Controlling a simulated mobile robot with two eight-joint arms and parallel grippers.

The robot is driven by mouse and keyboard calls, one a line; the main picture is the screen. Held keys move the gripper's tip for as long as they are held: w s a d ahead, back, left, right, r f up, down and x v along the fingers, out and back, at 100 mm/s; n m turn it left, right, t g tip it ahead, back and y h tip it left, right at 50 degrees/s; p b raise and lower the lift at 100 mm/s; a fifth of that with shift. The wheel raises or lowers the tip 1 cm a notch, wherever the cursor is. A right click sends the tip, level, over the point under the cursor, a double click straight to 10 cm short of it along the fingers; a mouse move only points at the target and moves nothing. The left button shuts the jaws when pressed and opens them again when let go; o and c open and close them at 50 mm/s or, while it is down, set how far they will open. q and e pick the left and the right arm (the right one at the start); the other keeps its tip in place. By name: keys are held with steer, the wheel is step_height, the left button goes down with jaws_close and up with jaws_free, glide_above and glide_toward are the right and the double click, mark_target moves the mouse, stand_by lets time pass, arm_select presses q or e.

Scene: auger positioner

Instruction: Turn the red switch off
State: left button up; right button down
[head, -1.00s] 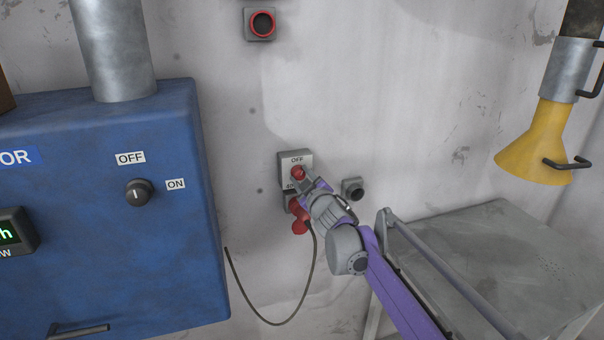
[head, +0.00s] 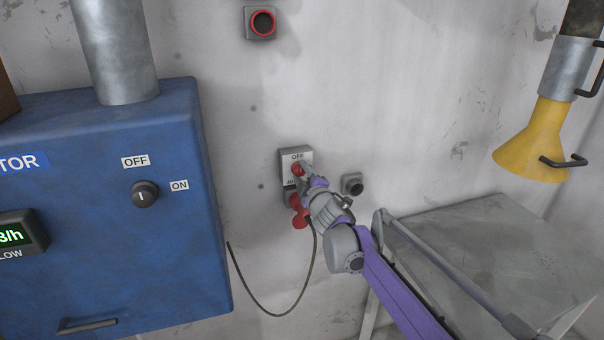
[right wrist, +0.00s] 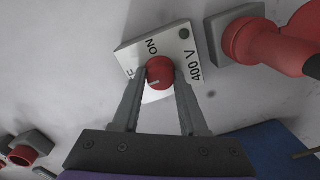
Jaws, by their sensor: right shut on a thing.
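The red switch (head: 298,169) is a round knob on a grey wall plate (head: 296,154) with OFF printed at the top. In the right wrist view the red knob (right wrist: 160,72) sits between the two fingers, and ON and 400 V show on its plate (right wrist: 176,47). My right gripper (head: 304,170) is at the knob and shut on it. In the right wrist view the fingers of this gripper (right wrist: 160,82) reach to both sides of the knob. The knob's exact pointing direction is hard to read. My left gripper is not in view.
A red plug (head: 299,214) with a dark cable sits just below the switch. A small grey socket (head: 353,185) is to the right. A blue cabinet (head: 110,240) with a black OFF/ON knob (head: 144,194) stands left. A metal table (head: 480,250) and yellow spout (head: 535,145) are right.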

steer(key=shift+c, duration=2.2)
jaws_free()
steer(key=shift+s+d, duration=0.15)
steer(key=shift+s, duration=0.35)
steer(key=b+v, duration=0.2)
steer(key=v, duration=0.8)
steer(key=shift+w, duration=0.1)
